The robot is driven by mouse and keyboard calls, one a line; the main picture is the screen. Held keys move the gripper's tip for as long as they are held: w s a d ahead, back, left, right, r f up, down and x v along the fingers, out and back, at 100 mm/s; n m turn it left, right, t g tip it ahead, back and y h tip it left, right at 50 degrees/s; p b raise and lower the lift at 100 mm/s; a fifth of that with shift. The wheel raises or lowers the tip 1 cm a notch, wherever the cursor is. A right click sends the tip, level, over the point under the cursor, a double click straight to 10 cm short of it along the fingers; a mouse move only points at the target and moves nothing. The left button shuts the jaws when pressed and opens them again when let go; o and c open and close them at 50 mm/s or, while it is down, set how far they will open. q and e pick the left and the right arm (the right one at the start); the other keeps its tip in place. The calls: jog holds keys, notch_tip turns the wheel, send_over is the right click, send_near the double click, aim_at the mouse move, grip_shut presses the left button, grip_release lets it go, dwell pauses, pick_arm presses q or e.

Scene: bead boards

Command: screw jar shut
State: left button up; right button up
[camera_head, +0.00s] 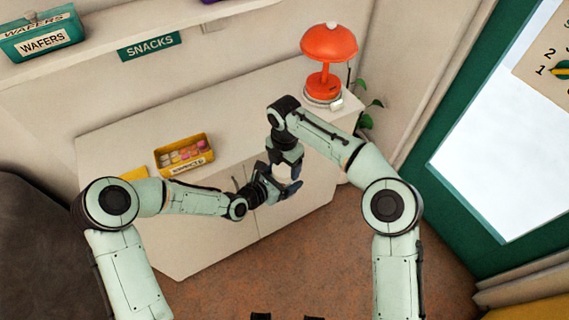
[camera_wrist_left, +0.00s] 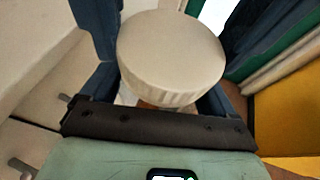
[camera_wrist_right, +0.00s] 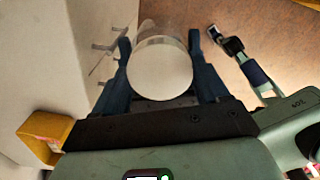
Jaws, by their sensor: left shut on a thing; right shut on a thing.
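In the head view, my left gripper (camera_head: 290,190) meets my right gripper (camera_head: 292,178), which points down from above. In the left wrist view, a round, pale cream lid (camera_wrist_left: 172,50) with a ridged side stands above the left fingers. The left gripper is shut on the jar below it, mostly hidden by the lid; dark blue fingers flank the lid. In the right wrist view, the lid's pale face (camera_wrist_right: 160,75) sits between the right fingers, with the clear glass jar (camera_wrist_right: 160,28) beyond. Whether the lid is fully seated cannot be seen.
A white cabinet (camera_head: 110,150) stands behind the grippers. On it are a yellow box (camera_head: 164,158) of coloured pieces and an orange lamp (camera_head: 328,45). A shelf with a teal wafers box (camera_head: 80,28) is above. Brown floor (camera_head: 300,250) is open in front.

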jog(key=m, duration=0.5)
jog(key=shift+m, duration=0.3)
jog(key=m, duration=0.3)
jog(key=shift+m, duration=0.3)
jog(key=o, duration=1.2)
jog(key=shift+c, duration=0.2)
jog(key=shift+s+a, duration=0.1)
jog(key=shift+r, duration=2.3)
